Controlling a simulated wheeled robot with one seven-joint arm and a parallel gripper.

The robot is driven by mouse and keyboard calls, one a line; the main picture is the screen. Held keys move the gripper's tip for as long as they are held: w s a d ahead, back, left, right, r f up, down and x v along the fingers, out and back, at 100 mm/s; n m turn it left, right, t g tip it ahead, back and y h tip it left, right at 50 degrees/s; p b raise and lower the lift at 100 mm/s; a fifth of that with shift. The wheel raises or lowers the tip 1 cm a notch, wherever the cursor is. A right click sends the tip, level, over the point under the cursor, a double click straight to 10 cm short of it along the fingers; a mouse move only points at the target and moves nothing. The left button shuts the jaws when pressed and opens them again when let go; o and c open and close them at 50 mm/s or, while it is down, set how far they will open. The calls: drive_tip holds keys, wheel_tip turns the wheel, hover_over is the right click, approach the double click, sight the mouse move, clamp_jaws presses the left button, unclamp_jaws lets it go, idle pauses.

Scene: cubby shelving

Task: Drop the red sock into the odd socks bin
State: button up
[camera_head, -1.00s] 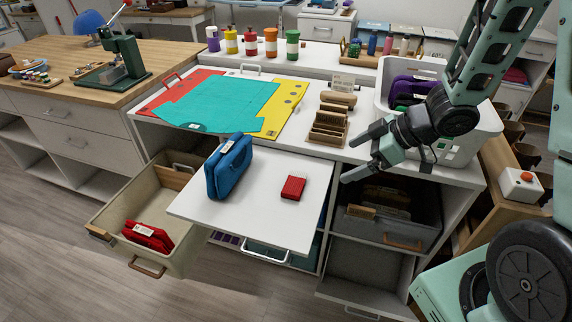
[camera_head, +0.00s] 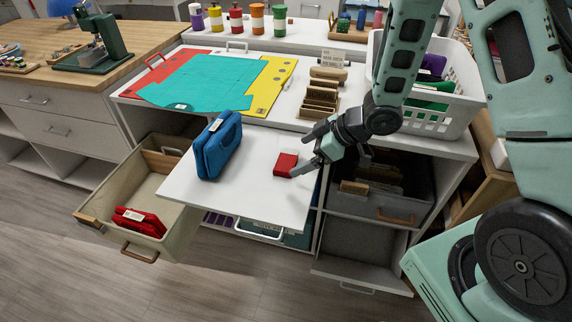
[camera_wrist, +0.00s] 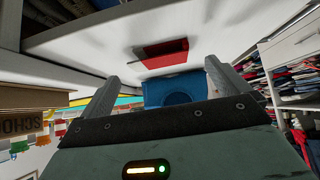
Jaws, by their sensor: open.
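A small flat red item (camera_head: 286,164), perhaps the folded red sock, lies on the white pull-out board (camera_head: 255,187). It also shows in the wrist view (camera_wrist: 164,53). A larger red bundle with a white label (camera_head: 139,221) lies in the open beige bin (camera_head: 172,247) at lower left. I cannot read any label naming the odd socks bin. My gripper (camera_head: 300,153) is open and empty, just right of the small red item and close above the board. In the wrist view the item lies beyond and between my fingers (camera_wrist: 161,75).
A blue case (camera_head: 218,147) stands upright on the board, left of the red item. A white basket (camera_head: 440,118) and a wooden rack (camera_head: 319,101) stand on the table behind. A grey bin (camera_head: 380,205) sits under the table at right. The board's front is clear.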

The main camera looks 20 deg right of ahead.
sight(287, 160)
drive_tip(key=x, duration=0.4)
drive_tip(key=shift+w+a, duration=0.2)
drive_tip(key=shift+w, duration=0.1)
drive_tip(key=shift+c, duration=0.3)
drive_tip(key=c, duration=0.9)
drive_tip(key=shift+c, duration=0.2)
